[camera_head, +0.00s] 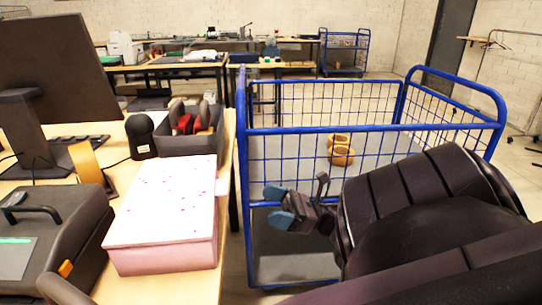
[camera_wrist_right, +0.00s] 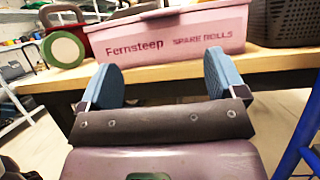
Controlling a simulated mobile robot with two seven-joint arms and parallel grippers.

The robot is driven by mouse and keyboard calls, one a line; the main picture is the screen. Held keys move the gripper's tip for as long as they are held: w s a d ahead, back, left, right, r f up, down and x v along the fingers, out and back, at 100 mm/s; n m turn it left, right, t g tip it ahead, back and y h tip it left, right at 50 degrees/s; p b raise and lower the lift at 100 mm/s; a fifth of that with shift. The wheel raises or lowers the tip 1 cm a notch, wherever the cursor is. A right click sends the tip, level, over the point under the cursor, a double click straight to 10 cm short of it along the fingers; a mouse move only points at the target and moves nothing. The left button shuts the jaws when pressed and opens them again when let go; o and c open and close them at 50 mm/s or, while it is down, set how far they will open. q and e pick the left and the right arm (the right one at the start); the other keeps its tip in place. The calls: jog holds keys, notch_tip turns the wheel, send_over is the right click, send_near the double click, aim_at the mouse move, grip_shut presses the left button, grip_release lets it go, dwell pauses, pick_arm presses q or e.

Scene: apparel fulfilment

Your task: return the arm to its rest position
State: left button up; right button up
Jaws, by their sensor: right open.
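My right gripper (camera_head: 278,206) is open and empty, its two blue-padded fingers apart. In the head view it is in front of the blue wire cart, to the right of the table edge, and my dark right arm reaches to it from the lower right. In the right wrist view the fingers (camera_wrist_right: 165,78) stand apart with nothing between them, facing the table edge and a pink box (camera_wrist_right: 170,35) lettered "Fernsteep SPARE ROLLS". My left gripper is not in view.
The blue wire cart (camera_head: 320,131) stands close to my right arm, with tan-yellow footwear (camera_head: 341,152) inside. On the table at left are the pink box (camera_head: 165,205), a dark bin (camera_head: 188,143), a monitor (camera_head: 52,75) and a dark case (camera_head: 55,235).

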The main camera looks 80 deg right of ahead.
dwell(0.4)
